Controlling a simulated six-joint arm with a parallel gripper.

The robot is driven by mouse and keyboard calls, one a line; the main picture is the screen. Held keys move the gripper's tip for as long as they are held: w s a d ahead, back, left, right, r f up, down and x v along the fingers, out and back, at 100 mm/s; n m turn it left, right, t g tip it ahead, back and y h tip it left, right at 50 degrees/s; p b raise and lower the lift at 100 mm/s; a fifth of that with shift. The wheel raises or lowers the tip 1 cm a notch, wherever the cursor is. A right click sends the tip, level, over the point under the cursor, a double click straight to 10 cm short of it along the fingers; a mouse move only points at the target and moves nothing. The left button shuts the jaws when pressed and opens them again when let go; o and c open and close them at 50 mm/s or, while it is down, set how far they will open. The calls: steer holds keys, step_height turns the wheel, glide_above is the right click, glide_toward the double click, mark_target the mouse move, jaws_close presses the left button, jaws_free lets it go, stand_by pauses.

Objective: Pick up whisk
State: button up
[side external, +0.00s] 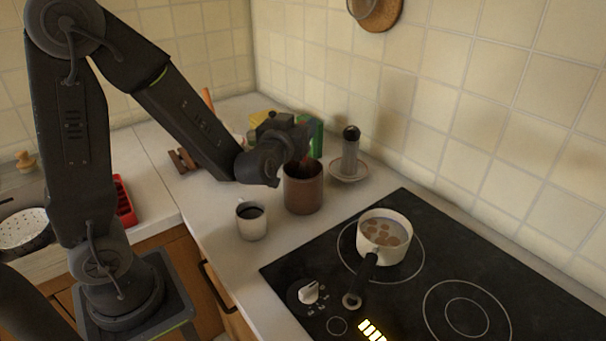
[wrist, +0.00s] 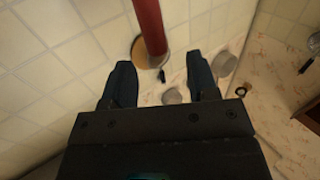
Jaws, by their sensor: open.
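I cannot make out a whisk for certain in either view. A brown crock (side external: 304,190) stands on the counter, with something dark reddish at its mouth, partly hidden by my gripper. My gripper (side external: 303,150) is just above the crock in the side view. In the wrist view my gripper (wrist: 162,78) is open, its two dark fingers apart. A dark red rod (wrist: 150,27) comes down from the top edge there, ending beyond and between the fingertips. It may be a utensil handle; its type is unclear.
A white mug (side external: 251,222) with dark liquid stands left of the crock. A grey cylinder (side external: 350,155) on a saucer is to the right. A pot (side external: 391,231) sits on the black hob (side external: 480,270). Green and yellow items lie behind my gripper. The tiled wall is close behind.

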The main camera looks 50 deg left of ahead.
mark_target(303, 165)
steer(key=shift+w+a+f, duration=0.45)
steer(key=shift+w+f, duration=0.25)
steer(key=shift+f, duration=0.5)
steer(key=shift+w+a+f, duration=0.4)
steer(key=shift+w+f, duration=0.35)
steer(key=shift+f, duration=0.5)
steer(key=shift+w+a+f, duration=0.45)
steer(key=shift+w+f, duration=0.25)
steer(key=shift+f, duration=0.5)
